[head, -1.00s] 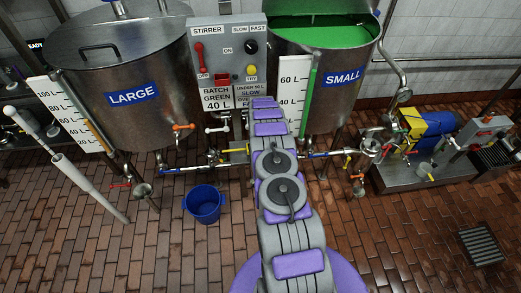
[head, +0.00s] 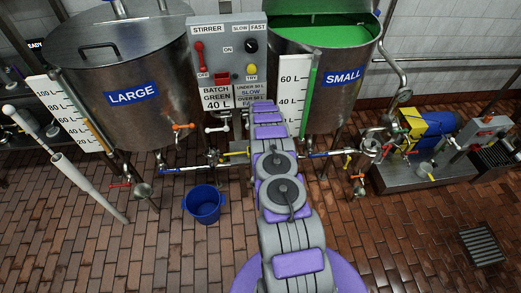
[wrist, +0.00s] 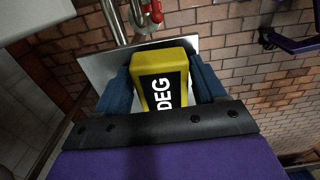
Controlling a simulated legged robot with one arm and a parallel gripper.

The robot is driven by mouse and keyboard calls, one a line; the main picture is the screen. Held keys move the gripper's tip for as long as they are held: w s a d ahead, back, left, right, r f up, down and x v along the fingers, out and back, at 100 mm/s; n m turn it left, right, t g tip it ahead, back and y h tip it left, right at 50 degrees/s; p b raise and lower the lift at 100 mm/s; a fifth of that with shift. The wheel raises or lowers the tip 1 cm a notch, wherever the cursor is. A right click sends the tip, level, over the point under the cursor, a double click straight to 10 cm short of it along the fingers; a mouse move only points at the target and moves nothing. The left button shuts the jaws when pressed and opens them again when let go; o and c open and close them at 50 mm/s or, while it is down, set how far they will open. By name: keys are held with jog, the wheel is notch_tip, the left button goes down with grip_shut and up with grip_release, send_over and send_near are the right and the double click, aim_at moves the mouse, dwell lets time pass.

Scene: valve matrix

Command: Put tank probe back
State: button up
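My gripper (wrist: 164,88) has its two blue fingers on either side of a yellow block marked DEG (wrist: 176,62). Both fingers appear to press against it. The block looks like the tank probe's handle; no probe rod can be made out below it. In the head view my arm hides the gripper and the block. The large tank (head: 125,80) stands on the left and the small tank (head: 335,95) on the right, with green liquid in it.
The stirrer panel (head: 229,45) stands between the tanks. Valves and pipes run low behind my arm. A blue bucket (head: 204,204) is on the floor. A white wand (head: 27,125) and tube (head: 90,187) are at left. A pump (head: 435,125) is at right.

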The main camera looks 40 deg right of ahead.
notch_tip(320, 180, up, 9)
jog(key=shift+f+p, duration=0.1)
jog(key=shift+p, duration=0.95)
